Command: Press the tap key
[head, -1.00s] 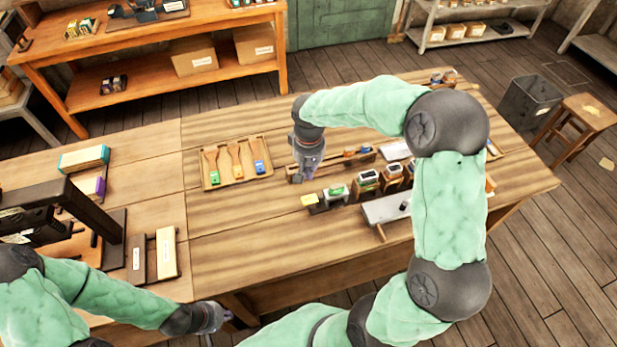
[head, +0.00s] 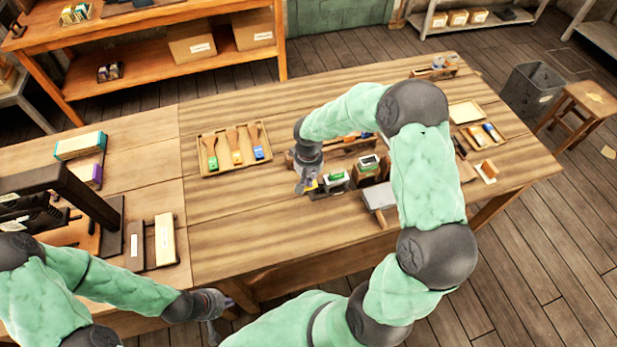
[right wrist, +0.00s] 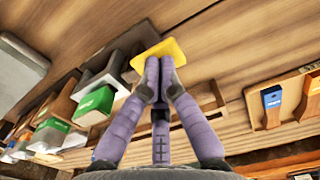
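A small yellow pad (head: 311,184) sits at the left end of the row of stamps and looks like the tap key's top. In the right wrist view the yellow pad (right wrist: 165,50) lies at the end of a dark block (right wrist: 112,68). My right gripper (head: 303,190) is over it; in the right wrist view its fingertips (right wrist: 160,88) are together and overlap the pad's near edge. I cannot tell whether they touch or press it. My left gripper (head: 222,317) is spread and empty by the table's front edge.
A green-labelled stamp (head: 336,177) stands right beside the key, with more stamps (head: 369,163) and a grey plate (head: 379,196) further right. A tray of brushes (head: 234,150) lies to the left.

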